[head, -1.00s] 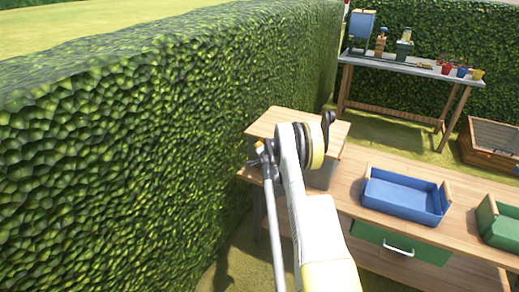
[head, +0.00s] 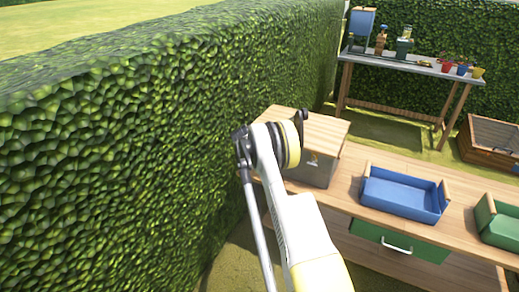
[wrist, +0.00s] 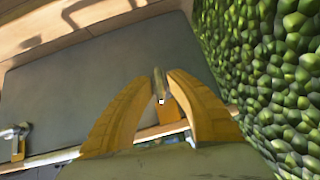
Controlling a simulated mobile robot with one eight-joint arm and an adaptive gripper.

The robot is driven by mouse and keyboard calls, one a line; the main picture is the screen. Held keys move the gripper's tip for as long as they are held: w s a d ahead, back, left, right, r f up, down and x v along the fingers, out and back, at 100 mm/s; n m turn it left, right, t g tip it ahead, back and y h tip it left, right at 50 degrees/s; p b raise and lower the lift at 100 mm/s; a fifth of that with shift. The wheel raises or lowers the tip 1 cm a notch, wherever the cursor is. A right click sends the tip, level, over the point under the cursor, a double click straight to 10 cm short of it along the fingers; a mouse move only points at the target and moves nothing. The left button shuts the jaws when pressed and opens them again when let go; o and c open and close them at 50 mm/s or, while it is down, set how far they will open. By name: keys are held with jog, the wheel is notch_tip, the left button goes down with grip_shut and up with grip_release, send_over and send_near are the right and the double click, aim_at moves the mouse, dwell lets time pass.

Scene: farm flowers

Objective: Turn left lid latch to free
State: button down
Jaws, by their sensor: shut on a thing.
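A grey box (head: 318,174) with a wooden lid (head: 326,133) stands at the left end of the workbench. A metal latch (head: 312,159) shows on its front, to the right of my arm; it also shows at the left of the wrist view (wrist: 18,136). In the wrist view, my gripper (wrist: 160,80) has its two yellow fingers closed around the other small metal latch (wrist: 162,97), the one nearer the hedge. This latch points away from the lid edge, across the grey front. My arm hides this latch and the fingertips in the head view.
A tall hedge (head: 120,130) stands close to my arm on the left. A blue tray (head: 400,195) and a green tray (head: 497,222) sit on the workbench (head: 345,195) to the right. A second table (head: 410,66) stands at the back.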

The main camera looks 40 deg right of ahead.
jog(key=shift+a+f+g, duration=0.2)
jog(key=shift+g, duration=0.2)
jog(key=shift+n, duration=0.3)
jog(key=c, duration=1.4)
grip_release()
jog(key=shift+f, duration=0.1)
jog(key=shift+o, duration=0.2)
jog(key=shift+r, duration=0.25)
jog(key=v, duration=1.2)
jog(key=shift+a+f, duration=0.15)
jog(key=shift+f, duration=0.05)
jog(key=shift+w, duration=0.1)
